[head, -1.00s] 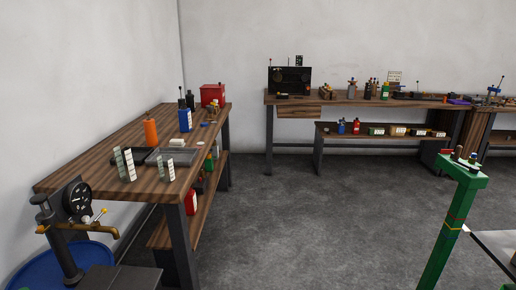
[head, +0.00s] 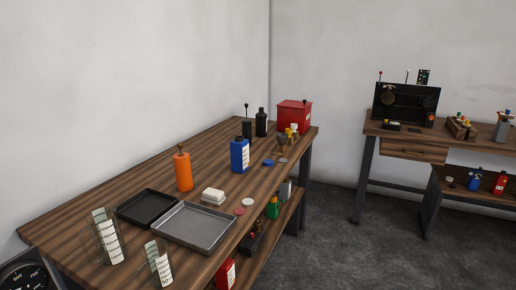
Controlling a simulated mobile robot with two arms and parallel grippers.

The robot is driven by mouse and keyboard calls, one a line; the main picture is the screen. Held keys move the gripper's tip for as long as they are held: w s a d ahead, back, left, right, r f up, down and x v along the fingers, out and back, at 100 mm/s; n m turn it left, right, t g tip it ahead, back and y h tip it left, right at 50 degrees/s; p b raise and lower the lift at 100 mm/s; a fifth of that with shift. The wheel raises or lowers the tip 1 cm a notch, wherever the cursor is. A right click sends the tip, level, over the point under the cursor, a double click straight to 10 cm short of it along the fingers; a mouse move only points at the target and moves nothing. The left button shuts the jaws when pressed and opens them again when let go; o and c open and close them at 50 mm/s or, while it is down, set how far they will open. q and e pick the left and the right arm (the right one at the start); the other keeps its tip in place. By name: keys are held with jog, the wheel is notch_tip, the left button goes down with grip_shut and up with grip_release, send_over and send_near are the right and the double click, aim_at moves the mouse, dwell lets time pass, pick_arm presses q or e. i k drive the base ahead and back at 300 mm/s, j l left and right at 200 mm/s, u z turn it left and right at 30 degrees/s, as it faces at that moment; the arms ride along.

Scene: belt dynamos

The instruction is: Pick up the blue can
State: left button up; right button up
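A blue can (head: 239,155) with a dark cap and a white label stands upright on the wooden workbench (head: 185,150) at the left. It is right of the orange bottle (head: 183,172) and in front of dark bottles. A second, smaller blue container (head: 475,180) stands on the low shelf of the far bench at the right. Neither of my grippers shows in the head view.
A metal tray (head: 195,227), a black tray (head: 150,206), glass beakers (head: 107,236) and a white block (head: 213,196) occupy the near bench. A red box (head: 294,116) stands at its far end. Grey floor (head: 350,235) is clear between the benches.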

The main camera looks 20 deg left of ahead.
aim_at(240, 147)
jog(key=i+l+u, duration=0.1)
jog(key=i+u, duration=0.3)
jog(key=i+l+u, duration=0.2)
jog(key=i+u, duration=0.25)
jog(key=i+l+u, duration=0.25)
jog(key=u, duration=0.15)
jog(key=i+l+u, duration=0.25)
jog(key=l+u, duration=0.2)
jog(key=i+l+u, duration=0.15)
jog(key=l+u, duration=0.25)
jog(key=l, duration=0.15)
